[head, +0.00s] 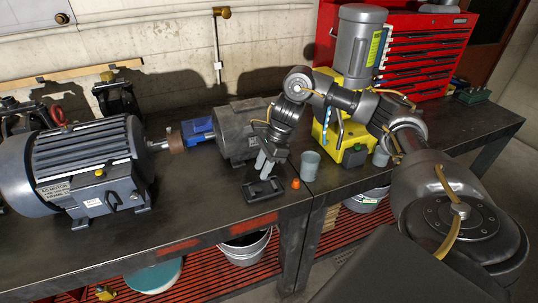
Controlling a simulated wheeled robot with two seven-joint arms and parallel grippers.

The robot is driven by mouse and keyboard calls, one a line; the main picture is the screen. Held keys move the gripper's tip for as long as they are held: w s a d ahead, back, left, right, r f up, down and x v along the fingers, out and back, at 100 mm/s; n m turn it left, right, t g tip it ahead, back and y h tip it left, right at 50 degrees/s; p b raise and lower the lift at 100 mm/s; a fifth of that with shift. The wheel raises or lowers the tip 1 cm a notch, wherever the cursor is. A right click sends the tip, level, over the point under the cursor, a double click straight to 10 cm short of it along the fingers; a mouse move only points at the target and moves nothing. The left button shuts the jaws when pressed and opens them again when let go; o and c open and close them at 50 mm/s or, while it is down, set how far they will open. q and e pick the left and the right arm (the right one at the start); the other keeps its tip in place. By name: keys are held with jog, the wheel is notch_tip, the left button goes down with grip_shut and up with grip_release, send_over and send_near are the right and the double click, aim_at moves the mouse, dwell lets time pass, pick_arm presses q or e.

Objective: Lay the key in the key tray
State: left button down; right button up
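My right gripper (262,168) reaches down over the bench from the right, beside a grey motor (236,130). Its pale fingers point down just above a small black tray-like piece (264,190) on the bench, which may be the key tray. The fingers look close together, but their gap is too small to judge. I cannot make out a key; it may be hidden at the fingers or too small to see. My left gripper is not in view.
A large grey motor (85,165) stands at left on the dark bench (190,215). Right of the gripper are a small orange object (295,184), a grey cup (310,165) and a yellow machine (355,133). A red tool chest (425,60) stands behind. The front-middle bench is clear.

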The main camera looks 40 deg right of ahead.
jog(key=v, duration=0.6)
jog(key=shift+p, duration=0.3)
jog(key=shift+r, duration=0.1)
